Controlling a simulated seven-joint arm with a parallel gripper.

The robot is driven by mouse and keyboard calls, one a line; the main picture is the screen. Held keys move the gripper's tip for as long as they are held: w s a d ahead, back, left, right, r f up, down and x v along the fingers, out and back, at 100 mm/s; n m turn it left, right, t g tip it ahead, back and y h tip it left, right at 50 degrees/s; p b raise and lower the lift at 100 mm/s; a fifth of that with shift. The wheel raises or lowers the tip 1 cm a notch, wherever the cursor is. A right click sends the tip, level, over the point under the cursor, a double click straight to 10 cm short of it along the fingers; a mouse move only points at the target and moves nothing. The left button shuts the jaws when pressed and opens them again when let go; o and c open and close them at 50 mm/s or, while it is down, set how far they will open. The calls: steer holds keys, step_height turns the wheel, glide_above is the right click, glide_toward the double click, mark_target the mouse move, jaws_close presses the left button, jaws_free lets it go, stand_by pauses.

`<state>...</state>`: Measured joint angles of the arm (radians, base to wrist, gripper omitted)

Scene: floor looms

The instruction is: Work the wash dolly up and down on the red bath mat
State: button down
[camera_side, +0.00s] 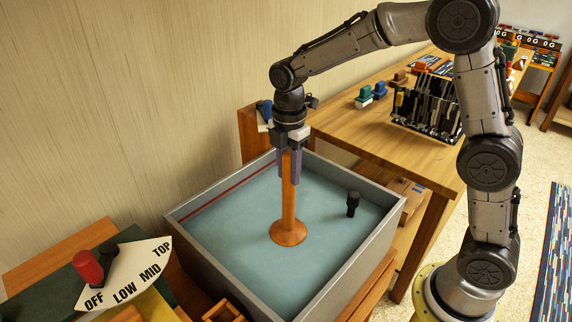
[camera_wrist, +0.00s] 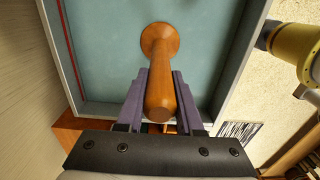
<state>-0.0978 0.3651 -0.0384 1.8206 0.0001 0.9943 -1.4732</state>
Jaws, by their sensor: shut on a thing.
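The wash dolly (camera_side: 289,215) is an orange-brown wooden rod with a flared round foot. It stands upright inside a grey tub (camera_side: 340,272) with a blue-green inside. My gripper (camera_side: 289,178) is shut on the upper part of the rod, its purple fingers on either side. In the wrist view the dolly (camera_wrist: 160,80) runs between the fingers, its foot on or just above the blue-green surface; I cannot tell which. My gripper also shows there (camera_wrist: 160,76). No red bath mat shows in either view, only a thin red line along the tub's left wall.
A black peg (camera_side: 352,204) stands in the tub's right part. A dial plate (camera_side: 128,272) marked OFF, LOW, MID, TOP, with a red knob (camera_side: 88,266), is at front left. A wooden table (camera_side: 360,135) with a rack (camera_side: 427,104) stands behind. The tub walls surround the dolly.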

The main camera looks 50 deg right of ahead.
mark_target(288, 189)
steer(key=shift+f, duration=2.95)
steer(key=shift+f, duration=0.3)
steer(key=shift+r, duration=5.05)
steer(key=shift+f, duration=4.55)
